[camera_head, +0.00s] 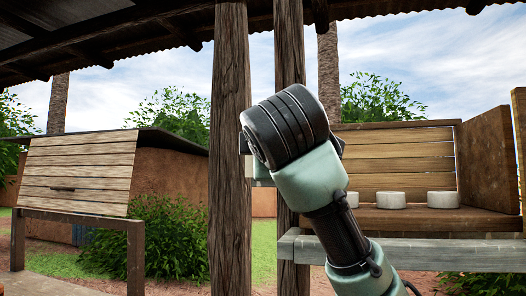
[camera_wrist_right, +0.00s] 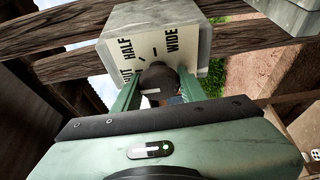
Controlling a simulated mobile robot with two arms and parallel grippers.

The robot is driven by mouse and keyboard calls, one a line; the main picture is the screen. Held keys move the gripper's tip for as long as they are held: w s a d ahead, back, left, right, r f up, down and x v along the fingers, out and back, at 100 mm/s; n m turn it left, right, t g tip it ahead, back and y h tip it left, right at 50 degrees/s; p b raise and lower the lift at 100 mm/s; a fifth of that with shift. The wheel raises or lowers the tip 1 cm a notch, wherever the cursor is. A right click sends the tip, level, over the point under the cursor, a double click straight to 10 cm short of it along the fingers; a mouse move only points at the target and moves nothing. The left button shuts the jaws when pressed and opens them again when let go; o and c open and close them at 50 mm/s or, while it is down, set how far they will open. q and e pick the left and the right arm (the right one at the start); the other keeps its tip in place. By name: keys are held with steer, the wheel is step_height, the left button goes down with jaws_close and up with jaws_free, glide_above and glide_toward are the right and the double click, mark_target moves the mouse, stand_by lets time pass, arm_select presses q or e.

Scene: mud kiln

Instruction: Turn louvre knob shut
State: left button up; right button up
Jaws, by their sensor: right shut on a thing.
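The dark round louvre knob (camera_wrist_right: 157,76) sits on a pale grey box (camera_wrist_right: 160,22) with a cream label plate (camera_wrist_right: 183,48). The plate reads HALF and WIDE, and a partly hidden word at left ends in "UT". Short tick marks lie by the words. My right gripper (camera_wrist_right: 158,88) has its two green fingers on either side of the knob and is shut on it. The knob's pointing direction is hard to read. In the head view my right arm hides the knob and the fingers. My left gripper is not in view.
Wooden posts (camera_head: 231,140) stand behind my right arm. At right a wooden shelf (camera_head: 420,220) holds white round pots (camera_head: 392,200). A slatted sloping panel (camera_head: 80,170) stands at left. Dark timber beams (camera_wrist_right: 70,65) run close behind the box in the wrist view.

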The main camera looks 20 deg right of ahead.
steer(key=o, duration=1.3)
steer(key=shift+a+f, duration=0.1)
steer(key=b+v, duration=0.3)
steer(key=v, duration=0.5)
